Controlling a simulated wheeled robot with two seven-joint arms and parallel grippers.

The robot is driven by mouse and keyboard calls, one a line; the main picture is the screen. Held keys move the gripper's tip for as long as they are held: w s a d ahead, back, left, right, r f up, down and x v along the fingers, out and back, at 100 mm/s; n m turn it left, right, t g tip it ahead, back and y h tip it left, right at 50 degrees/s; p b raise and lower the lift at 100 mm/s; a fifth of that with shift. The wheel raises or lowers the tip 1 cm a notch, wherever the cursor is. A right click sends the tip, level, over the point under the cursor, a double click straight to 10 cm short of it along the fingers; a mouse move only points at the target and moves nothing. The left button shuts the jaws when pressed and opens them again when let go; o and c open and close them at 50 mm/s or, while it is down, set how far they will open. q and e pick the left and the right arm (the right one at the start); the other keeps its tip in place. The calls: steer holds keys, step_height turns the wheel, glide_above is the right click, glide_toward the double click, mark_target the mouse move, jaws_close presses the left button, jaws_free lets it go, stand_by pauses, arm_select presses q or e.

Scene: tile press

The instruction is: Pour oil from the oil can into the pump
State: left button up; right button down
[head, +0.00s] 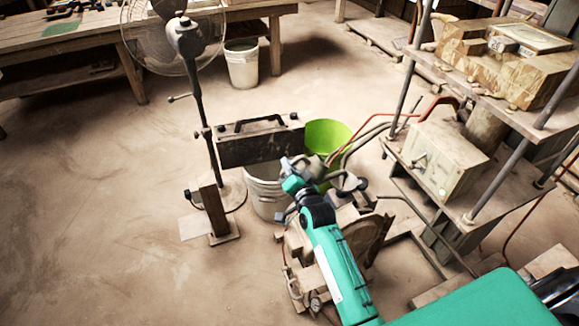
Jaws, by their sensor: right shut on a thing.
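My right gripper (304,169) is at the end of the teal arm near the middle of the view, in front of the two buckets. It is shut on a small greyish thing, taken to be the oil can; its outline blends with the metal parts around it. The pump (299,246) appears to be part of the dusty machine below, partly hidden by my right forearm. The gripper is above and behind it in the picture. No oil stream shows. My left gripper is out of view.
A dark case with a handle (262,142) is above a white bucket (266,192), beside a green bucket (328,134). A standing fan (190,40) is to the left. The press frame (470,205) with hoses stands right. The left floor is clear.

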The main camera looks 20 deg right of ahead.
mark_target(297, 158)
steer(key=shift+r, duration=0.2)
steer(key=shift+d+r+m+p, duration=0.35)
steer(key=shift+r+p, duration=0.1)
steer(key=shift+p, duration=0.2)
steer(key=shift+r, duration=0.1)
stand_by(0.5)
steer(key=shift+d+r+m+p, duration=0.25)
steer(key=shift+d+r+p, duration=0.15)
steer(key=shift+p, duration=0.2)
stand_by(0.6)
steer(key=shift+d+r+p, duration=0.2)
steer(key=shift+r+p, duration=0.1)
steer(key=shift+p, duration=0.05)
steer(key=shift+d+r+m, duration=0.15)
steer(key=shift+m, duration=0.15)
stand_by(0.6)
steer(key=shift+w+d+r+m+p, duration=0.1)
steer(key=shift+d+r+m+p, duration=0.3)
steer(key=shift+p, duration=0.35)
